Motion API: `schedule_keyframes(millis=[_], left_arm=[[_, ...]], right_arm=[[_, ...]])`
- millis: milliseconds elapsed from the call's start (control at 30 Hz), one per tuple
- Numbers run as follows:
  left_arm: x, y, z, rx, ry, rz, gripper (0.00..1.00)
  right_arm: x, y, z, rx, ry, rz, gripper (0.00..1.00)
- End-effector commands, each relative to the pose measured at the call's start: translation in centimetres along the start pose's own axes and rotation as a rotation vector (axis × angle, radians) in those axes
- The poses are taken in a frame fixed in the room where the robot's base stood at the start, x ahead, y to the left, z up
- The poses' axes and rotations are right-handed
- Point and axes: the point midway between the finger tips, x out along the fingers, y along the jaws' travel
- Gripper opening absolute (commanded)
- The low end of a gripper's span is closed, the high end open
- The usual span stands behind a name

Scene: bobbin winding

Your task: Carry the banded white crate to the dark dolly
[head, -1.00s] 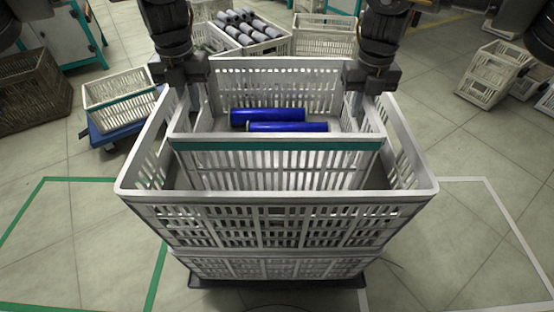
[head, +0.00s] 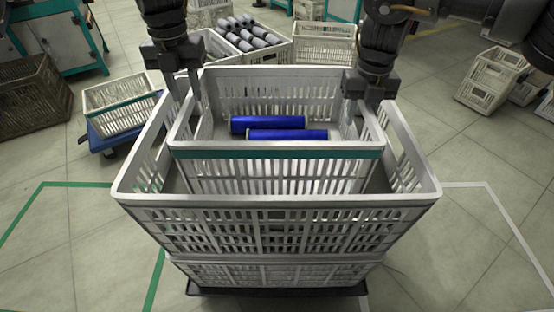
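The banded white crate (head: 277,153) has a teal band along its front rim. It sits level inside a larger white crate (head: 277,202), its lower part hidden by that crate's front wall. Two blue bobbins (head: 268,122) lie in it. The larger crate stands on another white crate above the dark dolly (head: 277,290), of which only the front edge shows. My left gripper (head: 186,95) is open, its fingers apart at the banded crate's left side rim. My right gripper (head: 361,105) looks open at the right side rim, fingertips partly hidden.
A smaller teal-banded crate (head: 120,103) sits on a blue dolly (head: 108,143) at the left. A crate of grey bobbins (head: 250,35) and an empty white crate (head: 325,43) stand behind. A brown crate (head: 33,95) is far left.

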Motion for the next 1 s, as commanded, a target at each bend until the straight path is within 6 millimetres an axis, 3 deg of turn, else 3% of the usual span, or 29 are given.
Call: schedule_keyframes(millis=[100,300,667,767,1000], left_arm=[[-2.7,0.0,0.1,-0.002,-0.005,0.003,0.33],[-5.8,0.0,0.1,-0.003,-0.002,0.003,0.33],[-7.2,0.0,0.0,-0.002,0.0,0.0,0.33],[-7.2,0.0,0.0,-0.001,0.0,0.0,0.33],[-7.1,0.0,0.0,-0.001,0.0,0.0,0.33]], right_arm=[[0.0,0.0,0.0,0.0,0.0,0.0,0.33],[0.0,0.0,0.0,0.0,0.0,0.0,0.33],[-0.3,0.0,0.0,0.0,-0.001,0.0,0.33],[-1.3,0.0,0.1,-0.001,-0.004,-0.001,0.33],[-6.1,0.0,0.1,0.001,-0.007,-0.002,0.33]])
